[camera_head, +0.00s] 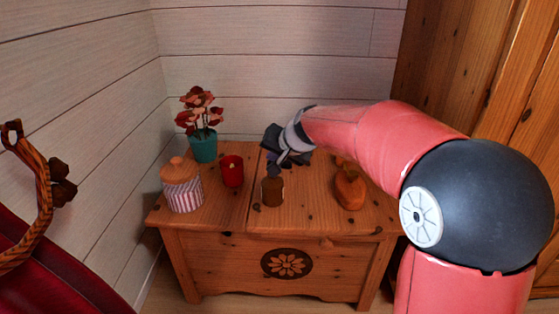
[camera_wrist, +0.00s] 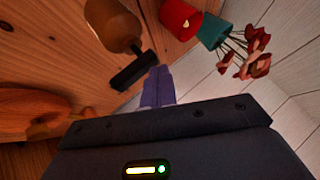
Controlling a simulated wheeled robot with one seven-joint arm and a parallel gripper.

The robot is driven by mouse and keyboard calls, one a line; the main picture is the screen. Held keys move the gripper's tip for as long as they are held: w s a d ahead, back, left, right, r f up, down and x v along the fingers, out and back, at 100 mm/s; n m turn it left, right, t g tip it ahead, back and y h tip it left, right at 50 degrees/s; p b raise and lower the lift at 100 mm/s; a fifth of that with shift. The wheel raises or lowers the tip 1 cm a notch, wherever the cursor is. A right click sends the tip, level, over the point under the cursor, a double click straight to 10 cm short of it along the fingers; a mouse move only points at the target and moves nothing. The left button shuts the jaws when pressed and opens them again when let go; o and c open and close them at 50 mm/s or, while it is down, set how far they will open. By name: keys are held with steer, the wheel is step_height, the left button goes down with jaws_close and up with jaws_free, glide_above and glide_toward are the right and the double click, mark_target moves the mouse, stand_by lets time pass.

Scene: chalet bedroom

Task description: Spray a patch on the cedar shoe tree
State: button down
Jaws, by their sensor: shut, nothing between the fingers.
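A brown bottle (camera_head: 272,191) with a dark top stands upright near the middle of the wooden chest top. In the wrist view its brown body (camera_wrist: 112,24) and dark block-shaped head (camera_wrist: 133,72) show. The cedar shoe tree (camera_head: 350,190), an orange-brown wooden shape, lies to its right on the chest and shows in part at the left of the wrist view (camera_wrist: 30,104). My gripper (camera_head: 276,167) is shut and empty, just behind the bottle's top. Its purplish fingers (camera_wrist: 155,78) are close beside the dark head; I cannot tell whether they touch.
A striped jar with a wooden lid (camera_head: 183,190), a red cup (camera_head: 232,171) and a teal pot of red flowers (camera_head: 203,147) stand left on the chest (camera_head: 210,255). Plank walls rise behind and left. A wooden wardrobe (camera_head: 455,70) is at right. The chest's front left top is clear.

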steer(key=shift+f, duration=0.25)
steer(key=shift+r, duration=0.1)
steer(key=shift+r+p, duration=0.35)
steer(key=shift+r, duration=0.3)
step_height(320, 180, up, 6)
steer(key=p, duration=0.4)
stand_by(2.6)
